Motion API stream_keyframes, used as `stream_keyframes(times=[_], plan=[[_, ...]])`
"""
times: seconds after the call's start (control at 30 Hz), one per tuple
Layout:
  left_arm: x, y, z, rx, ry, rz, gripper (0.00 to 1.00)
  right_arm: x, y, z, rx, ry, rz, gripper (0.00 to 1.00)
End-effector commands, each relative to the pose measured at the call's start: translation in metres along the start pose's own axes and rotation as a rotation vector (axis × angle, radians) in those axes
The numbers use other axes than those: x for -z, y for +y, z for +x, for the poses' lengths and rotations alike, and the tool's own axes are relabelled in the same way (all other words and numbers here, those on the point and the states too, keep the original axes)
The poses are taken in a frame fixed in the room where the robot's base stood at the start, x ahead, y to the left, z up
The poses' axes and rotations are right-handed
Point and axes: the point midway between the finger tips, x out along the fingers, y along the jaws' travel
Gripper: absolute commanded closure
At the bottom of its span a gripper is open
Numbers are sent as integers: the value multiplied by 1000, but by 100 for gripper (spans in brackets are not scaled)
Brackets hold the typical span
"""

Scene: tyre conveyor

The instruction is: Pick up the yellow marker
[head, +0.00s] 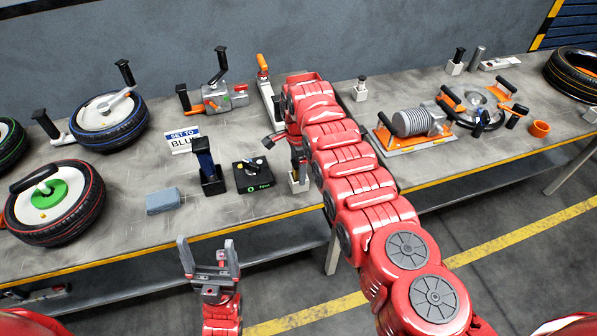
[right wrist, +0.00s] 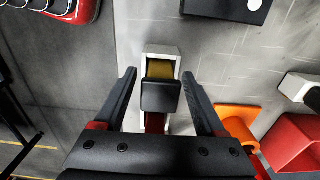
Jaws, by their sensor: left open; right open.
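The yellow marker (right wrist: 160,70) stands in a small pale square holder (right wrist: 149,50). In the right wrist view its yellow body shows below a black top (right wrist: 161,97). In the head view the holder (head: 299,184) is near the bench's front edge, beside my right arm, with the marker's dark top (head: 297,155) above it. My right gripper (right wrist: 160,74) is open, its fingers on either side of the marker with gaps showing. In the head view that gripper is largely hidden by my red arm. My left gripper (head: 208,250) is open and empty in front of the bench.
A black box (head: 253,175), a blue marker in a black holder (head: 208,170) and a blue-grey block (head: 163,201) are left of the yellow marker. An orange-handled tool (head: 263,68) stands behind.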

Motion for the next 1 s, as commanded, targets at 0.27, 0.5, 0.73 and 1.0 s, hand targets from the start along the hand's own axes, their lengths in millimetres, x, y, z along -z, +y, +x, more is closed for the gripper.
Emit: stream_keyframes(times=[0.27,0.5,0.73,1.0], plan=[[0,0,0,0,0,0,15,0,0,0,0,0,0,71],[0,0,0,0,0,0,15,0,0,0,0,0,0,100],[0,0,0,0,0,0,15,0,0,-1,0,0,0,100],[0,0,-3,0,0,0,15,0,-2,-14,3,0,1,100]])
